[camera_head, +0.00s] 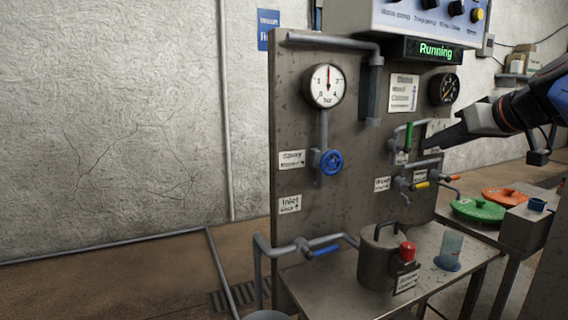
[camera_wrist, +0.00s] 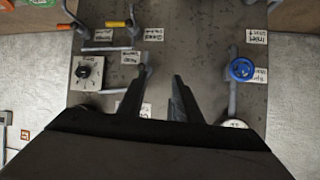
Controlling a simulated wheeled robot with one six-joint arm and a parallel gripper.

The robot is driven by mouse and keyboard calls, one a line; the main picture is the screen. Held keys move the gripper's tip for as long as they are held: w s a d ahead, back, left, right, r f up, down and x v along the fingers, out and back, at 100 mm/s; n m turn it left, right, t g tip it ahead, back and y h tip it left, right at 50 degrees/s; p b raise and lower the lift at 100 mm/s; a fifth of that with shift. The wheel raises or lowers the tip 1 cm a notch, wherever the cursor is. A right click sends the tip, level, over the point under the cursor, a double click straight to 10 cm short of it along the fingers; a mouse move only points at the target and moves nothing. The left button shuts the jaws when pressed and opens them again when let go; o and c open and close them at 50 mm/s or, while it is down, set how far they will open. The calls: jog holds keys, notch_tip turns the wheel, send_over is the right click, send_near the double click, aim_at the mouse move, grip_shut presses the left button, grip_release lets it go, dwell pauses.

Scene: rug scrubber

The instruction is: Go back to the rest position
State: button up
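My gripper (camera_head: 430,142) reaches in from the right in the head view, its dark fingertips pointing left close to the grey panel (camera_head: 350,220). In the wrist view two dark fingers (camera_wrist: 162,78) stand apart, with bare panel showing between them and nothing held. A green-handled valve (camera_head: 408,136) is just left of the fingertips in the head view, its handle upright. I cannot tell whether the fingers touch it. A green display (camera_head: 435,51) above reads "Running".
The panel carries a blue handwheel (camera_head: 331,162), a round gauge (camera_head: 326,86), and yellow (camera_head: 421,185) and orange (camera_head: 452,178) handles. Green (camera_head: 478,209) and orange (camera_head: 505,196) lids lie at the right.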

jog(key=s+a+f+g, duration=0.1)
jog(key=s+a+f, duration=0.2)
jog(key=f, duration=0.3)
jog(key=s+a+f+m+g, duration=0.1)
jog(key=s+a+f+g, duration=0.15)
jog(key=f, duration=0.35)
jog(key=s+a+f+g, duration=0.1)
jog(key=s+a+f, duration=0.25)
jog(key=f, duration=0.25)
jog(key=s+a+f+g+h, duration=0.1)
jog(key=s+f, duration=0.4)
jog(key=f, duration=0.4)
jog(key=s+a+f+g+h, duration=0.1)
jog(key=s+f, duration=0.5)
jog(key=f, duration=0.2)
jog(key=shift+s+a+f+g, duration=0.3)
jog(key=shift+f+g, duration=0.05)
jog(key=shift+f, duration=0.05)
jog(key=shift+r, duration=0.1)
